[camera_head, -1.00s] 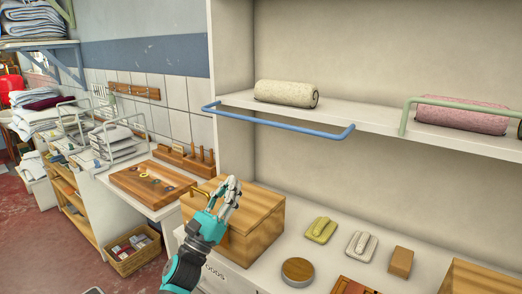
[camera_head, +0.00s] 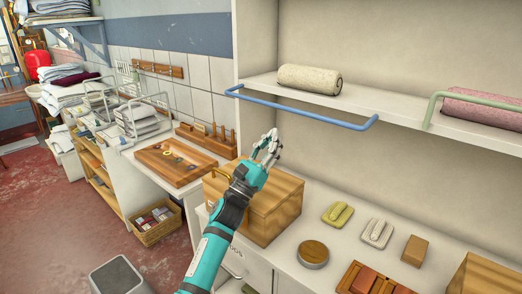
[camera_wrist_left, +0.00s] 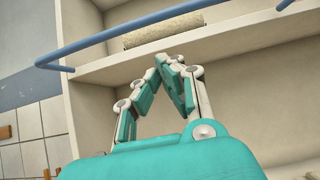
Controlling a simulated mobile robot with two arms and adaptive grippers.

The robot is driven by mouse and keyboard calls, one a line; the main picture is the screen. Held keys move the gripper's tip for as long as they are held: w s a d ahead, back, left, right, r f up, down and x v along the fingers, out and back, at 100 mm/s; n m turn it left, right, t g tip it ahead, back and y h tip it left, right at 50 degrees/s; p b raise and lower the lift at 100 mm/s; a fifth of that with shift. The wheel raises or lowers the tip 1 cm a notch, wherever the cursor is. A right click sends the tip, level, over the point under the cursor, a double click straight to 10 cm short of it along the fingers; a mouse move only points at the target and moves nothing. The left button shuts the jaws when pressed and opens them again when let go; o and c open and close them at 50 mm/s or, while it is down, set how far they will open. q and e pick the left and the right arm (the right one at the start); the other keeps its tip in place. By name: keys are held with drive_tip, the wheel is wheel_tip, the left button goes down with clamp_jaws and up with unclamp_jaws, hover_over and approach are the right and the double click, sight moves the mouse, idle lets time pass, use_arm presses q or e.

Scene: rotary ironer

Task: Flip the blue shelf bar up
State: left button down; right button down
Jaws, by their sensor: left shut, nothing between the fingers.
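The blue shelf bar (camera_head: 303,111) is a U-shaped rail in front of the white shelf (camera_head: 375,103). It hangs folded down, its front rod at or just below the shelf's edge. A cream rolled towel (camera_head: 309,79) lies on the shelf behind it. My left gripper (camera_head: 270,141) is shut and empty, below the bar and above the wooden box (camera_head: 262,210). In the left wrist view the blue bar (camera_wrist_left: 130,37) crosses above my left fingertips (camera_wrist_left: 167,60), apart from them. My right gripper is not in view.
A green bar (camera_head: 434,108) stands upright at a pink rolled towel (camera_head: 482,108) on the right. The counter holds yellow and white brushes (camera_head: 376,233), a round wooden lid (camera_head: 313,252) and a wooden block (camera_head: 415,250). The space under the shelf is open.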

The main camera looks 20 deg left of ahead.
use_arm(q)
drive_tip(key=r, duration=0.1)
drive_tip(key=r+p, duration=0.1)
drive_tip(key=r, duration=0.1)
drive_tip(key=r+p, duration=0.1)
drive_tip(key=shift+w+d+r, duration=0.15)
drive_tip(key=shift+w, duration=0.15)
